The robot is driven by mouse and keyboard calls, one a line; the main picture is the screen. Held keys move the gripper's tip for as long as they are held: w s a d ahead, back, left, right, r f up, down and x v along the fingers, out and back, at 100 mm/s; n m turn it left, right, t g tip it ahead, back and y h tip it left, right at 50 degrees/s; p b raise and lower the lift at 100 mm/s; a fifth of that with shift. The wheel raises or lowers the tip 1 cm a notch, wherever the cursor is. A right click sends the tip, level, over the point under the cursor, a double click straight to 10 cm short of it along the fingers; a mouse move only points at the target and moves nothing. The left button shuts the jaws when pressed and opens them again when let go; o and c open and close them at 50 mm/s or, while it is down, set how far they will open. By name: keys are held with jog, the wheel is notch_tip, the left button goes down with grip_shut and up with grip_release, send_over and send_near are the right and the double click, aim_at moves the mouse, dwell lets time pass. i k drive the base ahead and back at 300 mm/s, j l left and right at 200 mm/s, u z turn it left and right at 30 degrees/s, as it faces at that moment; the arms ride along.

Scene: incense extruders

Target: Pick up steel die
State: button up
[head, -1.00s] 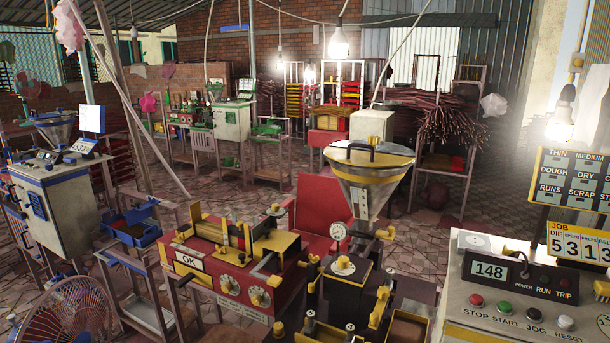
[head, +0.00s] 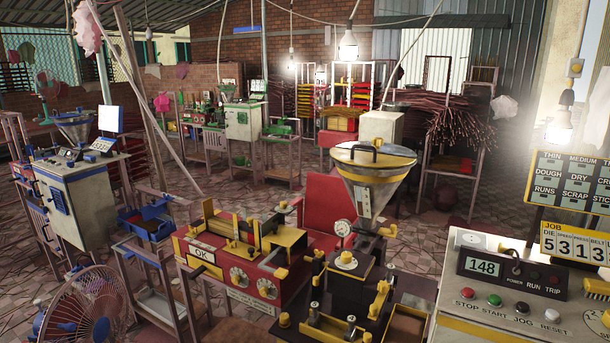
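No part of my gripper shows in the head view. I cannot single out the steel die with certainty. Small steel-coloured pieces stand at the front of the black extruder bench (head: 366,292): one upright piece (head: 314,309) at the left and another piece (head: 350,328) lower down by a yellow-edged holder (head: 328,330). They are too small to tell whether either is a die. A hopper (head: 366,185) with a yellow band and a pressure gauge (head: 342,228) stand over this bench.
A red machine (head: 225,283) marked OK stands left of the bench. A fan (head: 75,305) is at lower left, with a blue bin (head: 146,224) beyond. A red chair (head: 325,205) stands behind.

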aim_at(391, 268)
jog(key=k+j, duration=0.55)
jog(key=k+l, duration=0.2)
jog(key=k, duration=0.1)
